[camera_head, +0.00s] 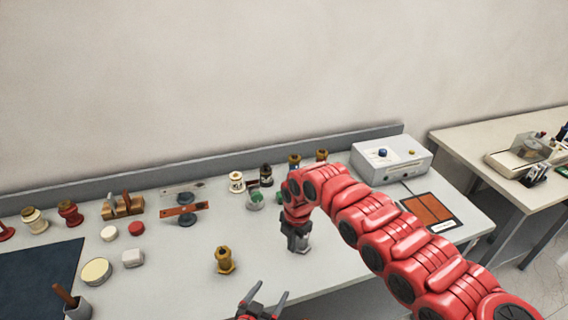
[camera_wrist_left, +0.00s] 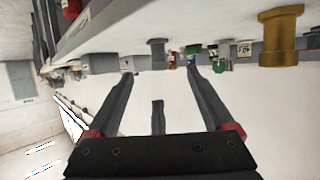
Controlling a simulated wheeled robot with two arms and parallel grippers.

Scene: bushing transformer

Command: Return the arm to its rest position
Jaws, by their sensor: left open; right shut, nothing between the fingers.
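My right arm, red and segmented, comes in from the right and bends down over the bench. Its gripper (camera_head: 298,246) points down near the bench top, fingers together, with nothing seen in it. My left gripper (camera_head: 265,300) is at the bottom edge of the head view, in front of the bench, with its fingers apart. A brass bushing (camera_head: 224,260) stands on the bench left of my right gripper. A brass part also shows upside down in the left wrist view (camera_wrist_left: 281,38).
The bench (camera_head: 165,285) holds several bushings and small parts along the back. A white box with knobs (camera_head: 391,158) stands at the back right, near an orange-brown panel (camera_head: 427,209). A dark mat (camera_head: 38,277) and a grey cup (camera_head: 77,309) are at left.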

